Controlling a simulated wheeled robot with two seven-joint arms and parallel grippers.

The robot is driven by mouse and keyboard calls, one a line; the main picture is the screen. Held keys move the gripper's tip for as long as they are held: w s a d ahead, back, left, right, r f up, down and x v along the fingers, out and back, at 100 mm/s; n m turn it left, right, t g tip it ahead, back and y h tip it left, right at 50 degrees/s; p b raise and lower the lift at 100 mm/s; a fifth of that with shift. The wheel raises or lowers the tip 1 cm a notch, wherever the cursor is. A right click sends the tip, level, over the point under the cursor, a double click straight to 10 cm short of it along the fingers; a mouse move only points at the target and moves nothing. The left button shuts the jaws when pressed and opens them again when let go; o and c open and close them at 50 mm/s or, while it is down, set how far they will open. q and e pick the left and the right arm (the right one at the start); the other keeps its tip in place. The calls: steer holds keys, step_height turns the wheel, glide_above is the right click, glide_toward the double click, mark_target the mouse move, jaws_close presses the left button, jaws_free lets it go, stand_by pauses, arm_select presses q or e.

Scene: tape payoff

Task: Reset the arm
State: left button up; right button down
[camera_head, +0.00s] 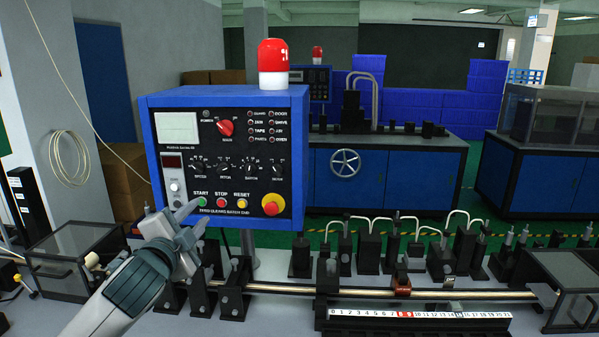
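My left arm comes in from the lower left. Its grey gripper (197,214) is raised in front of the lower left part of the blue control box (225,105), close below the green START label. The green START button is largely hidden near the fingertips. Two finger tips show close together, but the angle does not show clearly whether they are apart. I see nothing held between them. I cannot tell whether the fingers touch the panel. My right gripper is not in view.
A red and white beacon (273,65) stands on the control box. A long bench fixture with black clamps, a rod (300,291) and a ruler (420,315) runs along the front. A clear-topped box (75,260) stands at left. Blue cabinets (390,180) stand behind.

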arm_select(q)
steer(key=s+d+f+n+g, duration=0.1)
steer(key=s+f+n+g, duration=0.1)
steer(key=s+f, duration=0.6)
steer(key=s+d+f+n+g, duration=0.1)
steer(key=s+f+n+g, duration=0.15)
steer(key=f, duration=0.95)
steer(key=s+d+f+n+g, duration=0.1)
steer(key=s+f+n+g, duration=0.1)
steer(key=s+f, duration=0.55)
steer(key=s+f+n+g, duration=0.35)
steer(key=s+f, duration=0.55)
steer(key=s, duration=0.5)
steer(key=s+f+n+g, duration=0.2)
steer(key=s+f+g, duration=0.2)
steer(key=s+f, duration=0.7)
steer(key=s+f+g+b, duration=0.1)
steer(key=s+f+b, duration=0.1)
steer(key=f, duration=1.3)
steer(key=s+f+b, duration=0.2)
steer(key=f, duration=1.3)
steer(key=s+a+f+b, duration=0.1)
steer(key=s+f, duration=0.7)
steer(key=f, duration=0.2)
steer(key=s+a+f+g+b, duration=0.1)
steer(key=s+f+b, duration=0.1)
steer(key=s+f, duration=0.7)
steer(key=shift+s+a+f+m+y, duration=0.3)
steer(key=shift+f+m, duration=0.1)
steer(key=shift+f, duration=0.25)
